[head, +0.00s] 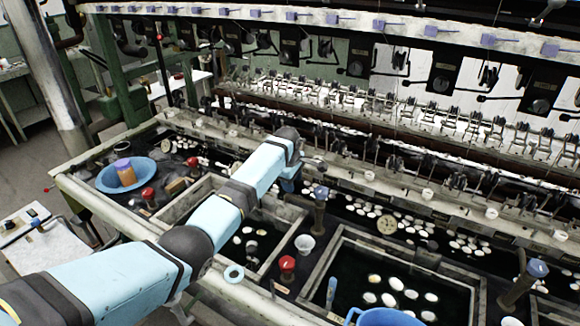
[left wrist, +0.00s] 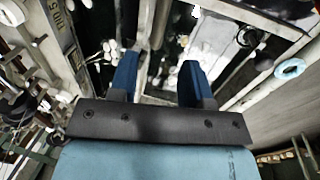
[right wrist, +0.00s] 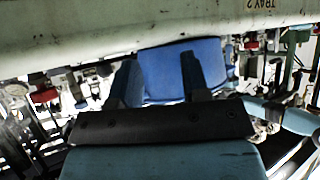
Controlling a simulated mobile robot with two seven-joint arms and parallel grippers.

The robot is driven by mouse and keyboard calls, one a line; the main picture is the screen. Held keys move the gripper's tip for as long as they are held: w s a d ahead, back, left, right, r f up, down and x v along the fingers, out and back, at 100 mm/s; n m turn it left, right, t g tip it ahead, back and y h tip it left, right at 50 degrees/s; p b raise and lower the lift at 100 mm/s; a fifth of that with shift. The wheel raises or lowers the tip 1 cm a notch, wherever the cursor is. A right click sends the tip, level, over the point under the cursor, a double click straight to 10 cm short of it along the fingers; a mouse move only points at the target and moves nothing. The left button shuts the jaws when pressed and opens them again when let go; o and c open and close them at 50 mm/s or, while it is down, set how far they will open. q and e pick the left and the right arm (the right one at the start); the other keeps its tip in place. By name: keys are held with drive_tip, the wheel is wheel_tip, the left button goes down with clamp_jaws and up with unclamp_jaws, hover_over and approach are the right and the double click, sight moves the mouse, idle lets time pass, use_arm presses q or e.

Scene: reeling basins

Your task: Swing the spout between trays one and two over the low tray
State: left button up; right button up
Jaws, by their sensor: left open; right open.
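The spout (head: 320,208) is a brownish post with a blue cap, standing on the divider between two dark sunken trays. The left of these trays (head: 205,187) and the right one (head: 333,248) hold water with white cocoons. I cannot tell which is the low one. My left gripper (head: 290,183) is just left of and behind the spout cap, apart from it in the picture. In the left wrist view its fingers (left wrist: 159,82) are open with nothing between them.
A blue vessel (right wrist: 182,60) shows beyond my right fingers. A blue pot (head: 372,318) is at the front edge. Red knobs (head: 287,264), a white cup (head: 305,243) and a second capped post (head: 524,284) stand around the trays. A blue bowl (head: 108,180) is at left; machinery lines the back.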

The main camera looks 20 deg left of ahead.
use_arm(q)
wheel_tip(320, 180, up, 6)
drive_tip(key=s, duration=0.1)
drive_tip(key=shift+s+a+r, duration=0.15)
drive_tip(key=shift+a+r, duration=0.05)
drive_tip(key=shift+o, duration=0.3)
idle(1.7)
